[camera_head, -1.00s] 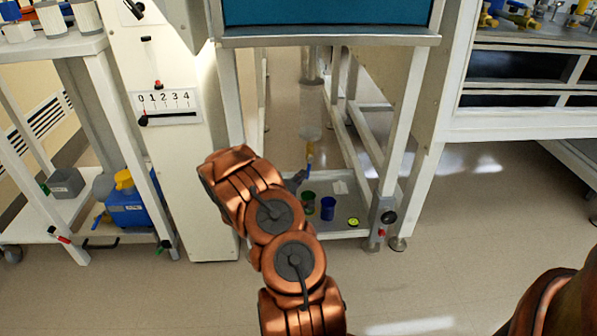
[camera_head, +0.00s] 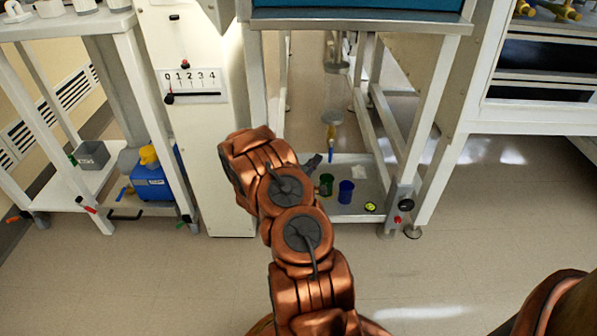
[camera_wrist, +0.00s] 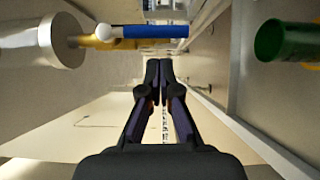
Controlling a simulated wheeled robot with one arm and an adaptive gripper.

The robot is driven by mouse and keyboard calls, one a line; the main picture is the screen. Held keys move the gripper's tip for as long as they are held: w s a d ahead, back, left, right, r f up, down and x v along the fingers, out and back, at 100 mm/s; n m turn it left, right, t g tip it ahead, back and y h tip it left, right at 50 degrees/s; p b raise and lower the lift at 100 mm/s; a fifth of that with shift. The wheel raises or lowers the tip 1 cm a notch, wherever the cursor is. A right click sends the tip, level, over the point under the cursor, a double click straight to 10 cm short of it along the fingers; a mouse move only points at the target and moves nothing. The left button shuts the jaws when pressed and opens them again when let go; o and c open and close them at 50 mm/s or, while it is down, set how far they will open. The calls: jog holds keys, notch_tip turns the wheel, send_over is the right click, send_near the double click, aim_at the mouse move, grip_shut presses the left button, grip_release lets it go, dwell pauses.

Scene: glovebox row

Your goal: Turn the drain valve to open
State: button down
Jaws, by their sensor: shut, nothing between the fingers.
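The drain valve (camera_head: 331,131) is a yellow body with a blue lever (camera_head: 331,153), under a pale vertical tube (camera_head: 337,90) beneath the cabinet. In the head view the lever hangs downward. The wrist view is turned sideways. There the yellow valve body (camera_wrist: 90,42), a white round knob and the blue lever (camera_wrist: 150,31) lie across the top, with the lever in line with the tube. My gripper (camera_wrist: 159,64) is shut and empty, its fingertips just short of the lever in the picture; contact cannot be told. In the head view my gripper (camera_head: 313,160) is small and dark, left of the lever.
A green cup (camera_head: 326,184) and a blue cup (camera_head: 346,192) stand on the low shelf (camera_head: 372,180) under the valve. The green cup is close in the wrist view (camera_wrist: 290,40). White frame legs (camera_head: 423,120) flank the space. A panel marked 0 to 4 (camera_head: 192,85) is at left.

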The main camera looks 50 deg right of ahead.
jog(key=a+p, duration=0.3)
jog(key=a, duration=0.8)
jog(key=shift+w, duration=0.1)
dwell(0.5)
